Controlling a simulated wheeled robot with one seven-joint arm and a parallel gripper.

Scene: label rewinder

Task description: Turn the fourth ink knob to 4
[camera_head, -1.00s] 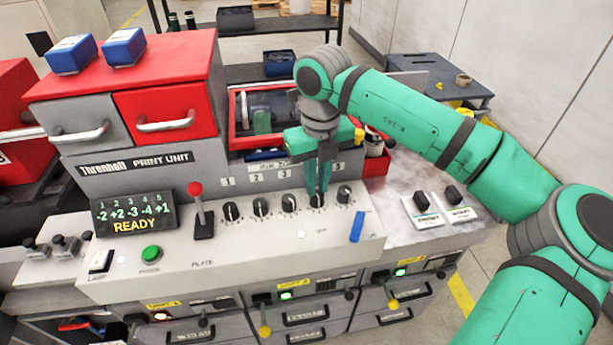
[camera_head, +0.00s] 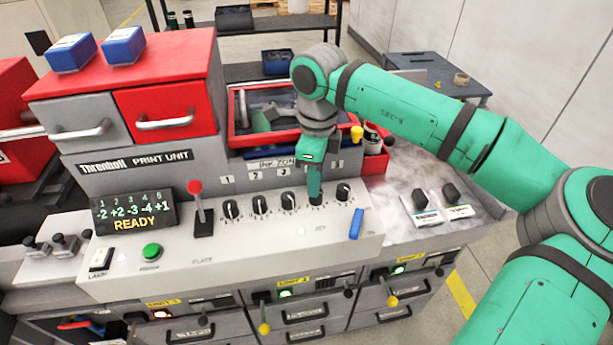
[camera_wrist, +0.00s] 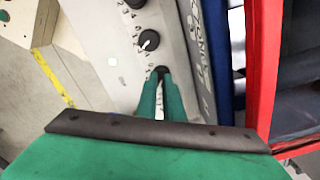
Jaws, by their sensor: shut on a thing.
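The ink knobs stand in a row on the grey sloped panel (camera_head: 270,240). My gripper (camera_head: 315,192) points down at the fourth ink knob (camera_head: 316,200), between the third knob (camera_head: 289,201) and the fifth knob (camera_head: 343,191). Its fingers are shut on that knob and hide most of it. In the wrist view the green fingers (camera_wrist: 160,80) close around a dark knob, with a neighbouring knob (camera_wrist: 149,40) clear of them.
A red-knobbed lever (camera_head: 196,200) stands left of the knobs, with a green button (camera_head: 151,251) further left. A blue marker-like piece (camera_head: 356,224) lies near the fifth knob. A red-framed opening (camera_head: 265,115) is behind the row.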

